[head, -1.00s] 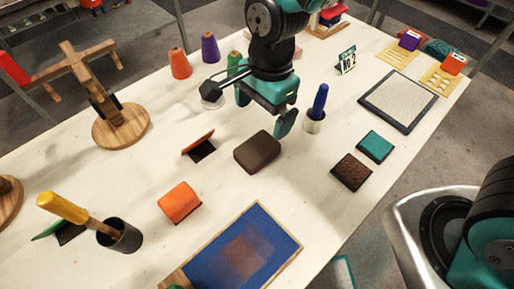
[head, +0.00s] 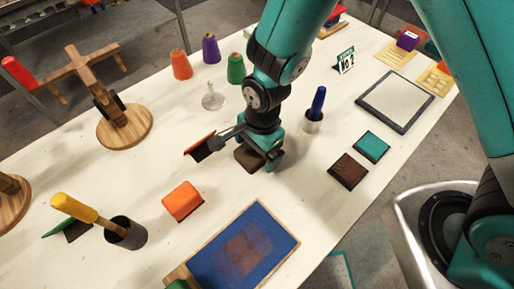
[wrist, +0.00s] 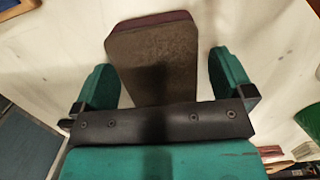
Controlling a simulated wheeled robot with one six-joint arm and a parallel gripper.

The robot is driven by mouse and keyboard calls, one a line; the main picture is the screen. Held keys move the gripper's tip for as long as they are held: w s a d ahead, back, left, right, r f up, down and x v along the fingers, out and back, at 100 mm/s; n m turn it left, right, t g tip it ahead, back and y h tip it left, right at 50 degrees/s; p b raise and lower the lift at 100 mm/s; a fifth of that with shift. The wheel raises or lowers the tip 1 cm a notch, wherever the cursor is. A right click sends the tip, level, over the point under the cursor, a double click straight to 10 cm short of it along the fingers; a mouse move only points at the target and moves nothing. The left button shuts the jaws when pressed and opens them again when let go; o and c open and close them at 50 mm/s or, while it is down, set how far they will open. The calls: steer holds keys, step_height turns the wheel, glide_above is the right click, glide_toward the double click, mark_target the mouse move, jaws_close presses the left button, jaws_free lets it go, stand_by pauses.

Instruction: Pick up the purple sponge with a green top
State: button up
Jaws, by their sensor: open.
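A dark brown block (head: 247,160) lies on the table under my gripper. In the wrist view the block (wrist: 152,58) has a brown top and a thin maroon-purple far edge; no green top shows on it. My gripper (head: 265,157) is low over the block, which it partly hides in the head view. In the wrist view my gripper (wrist: 163,63) is open, with one teal finger on each side of the block and gaps between. A purple piece (head: 407,40) with a pale label stands on a wooden rack at the far right; I cannot tell if it is a sponge.
An orange-topped piece (head: 200,145) leans just left of my gripper. Teal (head: 371,146) and brown (head: 348,170) squares lie right.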

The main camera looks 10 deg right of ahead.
steer(key=c, duration=1.1)
steer(key=shift+o, duration=0.2)
steer(key=shift+r, duration=0.1)
step_height(320, 180, up, 20)
steer(key=b, duration=0.1)
steer(key=shift+b, duration=0.35)
steer(key=shift+o, duration=0.6)
